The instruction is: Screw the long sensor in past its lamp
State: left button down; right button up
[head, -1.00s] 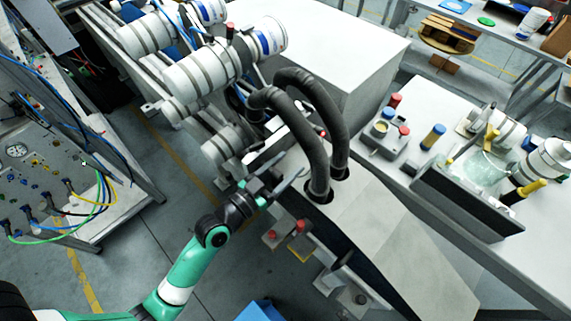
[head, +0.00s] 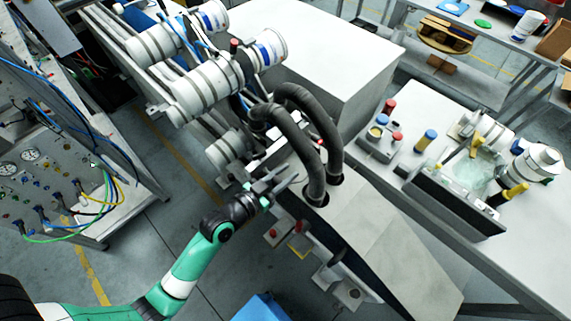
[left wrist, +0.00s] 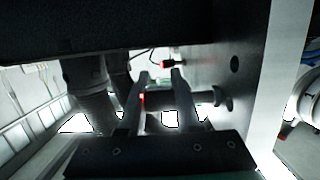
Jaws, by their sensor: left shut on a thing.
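My left gripper (head: 284,179) reaches in beside the machine, just left of two thick black hoses (head: 325,150). A dark horizontal rod (left wrist: 203,97), which looks like the long sensor, runs from the fingers towards the plate. My gripper is shut on it. A small red glow (left wrist: 142,97) shows at the left finger; I cannot tell whether it is the sensor's lamp. A red-tipped part with a thin cable (left wrist: 167,64) sits above. Thread and depth are hidden.
A gauge panel with coloured cables (head: 70,180) is at left. In the left wrist view a dark overhang (left wrist: 100,30) closes in above the fingers.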

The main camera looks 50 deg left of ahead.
dwell(0.3)
pick_arm(q)
jog(key=c, duration=0.6)
grip_release()
jog(key=shift+s, duration=0.1)
jog(key=s+r+b, duration=0.1)
jog(key=s+r, duration=0.1)
jog(key=s, duration=0.9)
jog(key=shift+d+r+b, duration=0.2)
jog(key=shift+d+b, duration=0.1)
jog(key=shift+b, duration=0.05)
jog(key=shift+s, duration=0.15)
